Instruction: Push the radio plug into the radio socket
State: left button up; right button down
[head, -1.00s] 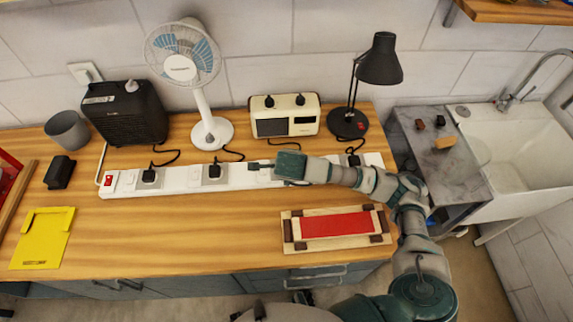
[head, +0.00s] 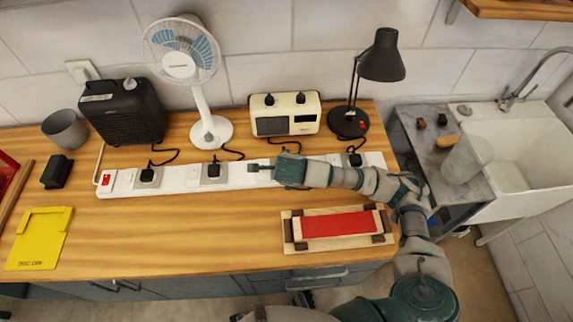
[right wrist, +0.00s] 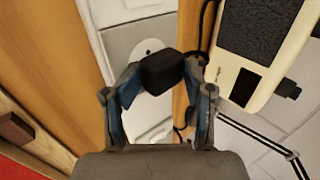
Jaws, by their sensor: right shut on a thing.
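My right gripper (head: 262,167) is over the right part of the white power strip (head: 126,182), in front of the radio (head: 285,116). In the right wrist view the right gripper (right wrist: 163,85) is shut on the black radio plug (right wrist: 163,72), a finger on each side. The round white radio socket (right wrist: 148,48) shows partly behind the plug on the strip (right wrist: 122,42). The plug covers the rest of the socket. I cannot tell whether the plug touches it. A black cord (right wrist: 208,25) runs beside the plug. My left gripper is not in view.
Other black plugs (head: 148,175) sit in the strip, with cords to the heater (head: 122,112) and fan (head: 212,132). The lamp (head: 348,123) stands right of the radio. A red-and-wood tray (head: 336,223) lies in front. A pale translucent shape (head: 466,160) is near the sink.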

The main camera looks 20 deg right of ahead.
jog(key=shift+f, duration=0.2)
jog(key=c, duration=0.7)
grip_release()
jog(key=o, duration=0.4)
jog(key=shift+w, duration=0.2)
jog(key=shift+w+f, duration=0.1)
jog(key=shift+r, duration=0.25)
